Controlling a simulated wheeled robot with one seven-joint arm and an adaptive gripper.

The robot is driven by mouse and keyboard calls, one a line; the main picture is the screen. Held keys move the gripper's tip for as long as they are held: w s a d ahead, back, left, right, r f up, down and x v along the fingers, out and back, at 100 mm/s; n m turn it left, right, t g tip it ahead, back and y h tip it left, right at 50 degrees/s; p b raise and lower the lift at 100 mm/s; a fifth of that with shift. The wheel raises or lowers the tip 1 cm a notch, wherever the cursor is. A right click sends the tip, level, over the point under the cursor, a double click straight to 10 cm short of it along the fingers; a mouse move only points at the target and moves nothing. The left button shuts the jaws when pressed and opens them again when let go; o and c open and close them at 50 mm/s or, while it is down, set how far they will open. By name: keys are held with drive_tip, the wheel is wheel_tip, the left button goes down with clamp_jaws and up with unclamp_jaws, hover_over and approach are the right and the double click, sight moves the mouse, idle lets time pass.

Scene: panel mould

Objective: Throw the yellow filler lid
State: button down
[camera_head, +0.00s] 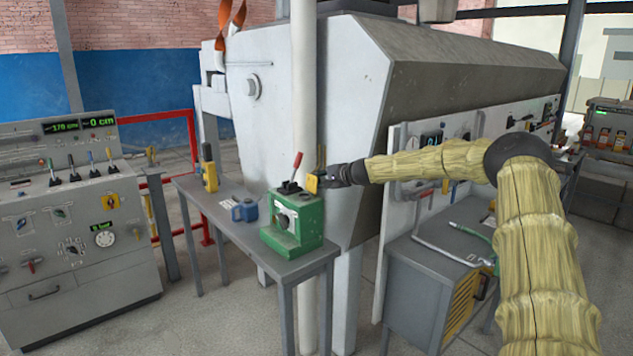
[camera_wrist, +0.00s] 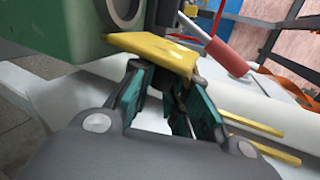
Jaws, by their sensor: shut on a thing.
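The yellow filler lid (camera_head: 313,184) is a small flat plate at the upper right of the green box-like device (camera_head: 290,242) on the narrow table. In the wrist view the lid (camera_wrist: 152,50) spans the space just ahead of the fingers, beside the green body (camera_wrist: 60,25). My gripper (camera_head: 326,179) reaches in from the right and is shut on the lid. Its dark teal fingers (camera_wrist: 168,88) show in the wrist view, with the tips partly hidden by the lid. I cannot tell whether the lid touches the device.
A red-handled lever (camera_head: 298,161) rises from the device close to my gripper. A blue can (camera_head: 245,210) and a yellow tool (camera_head: 209,168) stand farther left on the grey table (camera_head: 200,198). A white pole (camera_head: 304,90) and large grey machine (camera_head: 330,80) are close behind.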

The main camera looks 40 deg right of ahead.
drive_tip(key=shift+d+f+m+y, duration=0.3)
drive_tip(key=shift+m, duration=0.3)
drive_tip(key=c, duration=1.3)
unclamp_jaws()
drive_tip(key=shift+d+f, duration=0.1)
drive_tip(key=shift+d, duration=0.05)
drive_tip(key=shift+c, duration=0.2)
drive_tip(key=shift+s, duration=0.1)
drive_tip(key=v, duration=1.1)
drive_tip(key=shift+s+d, duration=0.15)
drive_tip(key=shift+s, duration=0.25)
